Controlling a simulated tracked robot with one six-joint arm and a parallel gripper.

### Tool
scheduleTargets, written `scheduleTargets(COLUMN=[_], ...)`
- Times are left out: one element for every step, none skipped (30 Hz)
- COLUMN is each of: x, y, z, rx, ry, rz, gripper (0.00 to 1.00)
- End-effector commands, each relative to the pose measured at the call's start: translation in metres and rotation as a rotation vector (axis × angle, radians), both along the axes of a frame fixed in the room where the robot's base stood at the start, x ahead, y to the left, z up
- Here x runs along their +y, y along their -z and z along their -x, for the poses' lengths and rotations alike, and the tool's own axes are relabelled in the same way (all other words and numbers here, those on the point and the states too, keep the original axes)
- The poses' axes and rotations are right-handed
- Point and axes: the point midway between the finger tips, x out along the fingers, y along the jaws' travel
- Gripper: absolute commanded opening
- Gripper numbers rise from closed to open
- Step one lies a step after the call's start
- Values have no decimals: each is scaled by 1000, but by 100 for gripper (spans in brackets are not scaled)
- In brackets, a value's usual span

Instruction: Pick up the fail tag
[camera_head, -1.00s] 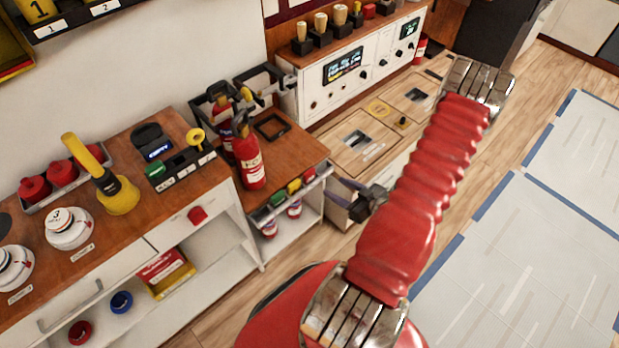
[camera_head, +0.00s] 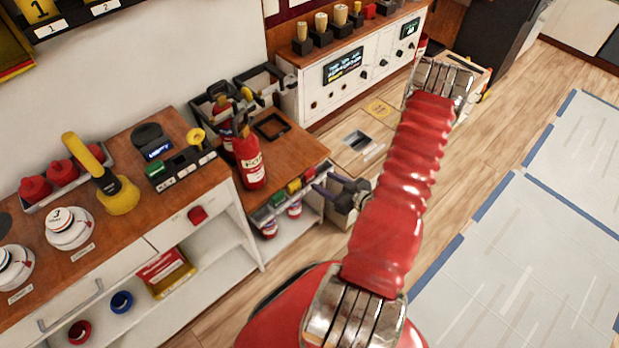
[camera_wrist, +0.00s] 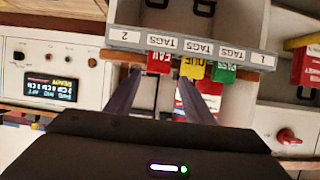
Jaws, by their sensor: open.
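The fail tag (camera_wrist: 160,63) is red and hangs from the labelled rail (camera_wrist: 190,45), upside down in the wrist view. It is in line with the gap between my fingertips. In the head view the red tag (camera_head: 308,175) is at the right end of the coloured tags on the low cabinet's front. My gripper (camera_wrist: 160,82) is open, with its two dark fingers pointing at the rail and nothing held. In the head view my gripper (camera_head: 316,188) is just right of the red tag. Whether a finger touches the tag I cannot tell.
A yellow due tag (camera_wrist: 192,69) hangs close beside the fail tag, near one fingertip, and a green pass tag (camera_wrist: 224,72) hangs beyond it. A fire extinguisher (camera_head: 250,162) stands on the cabinet above. The wooden floor (camera_head: 500,120) at right is clear.

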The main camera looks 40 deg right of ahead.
Motion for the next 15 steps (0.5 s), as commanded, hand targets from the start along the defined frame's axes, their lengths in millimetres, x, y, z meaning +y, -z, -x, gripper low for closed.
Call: scheduleTargets(x=[0, 0, 1, 1, 1, 1, 0, 0, 0, 0, 0, 0, 0, 0, 0], y=[3, 4, 6, 7, 8, 9, 9, 9, 9, 9, 9, 9, 9, 9, 9], z=[-7, -10, -13, -16, -18, -20, -21, -22, -22, -22, -22, -22, -22, -22, -22], rx=[0, 0, 0, 0, 0, 0, 0, 0, 0, -1, 0, 0, 0, 0, 0], ry=[-3, -3, -4, -3, -1, 0, 0, 0, 0, 1, 1, 1, 1, 1, 1], rz=[1, 1, 1, 1, 1, 1, 1, 1, 1, 1, 1, 1, 1, 1, 1], gripper=[48, 48, 48, 48, 48, 48, 48, 48, 48, 48, 48, 48, 48, 48, 48])
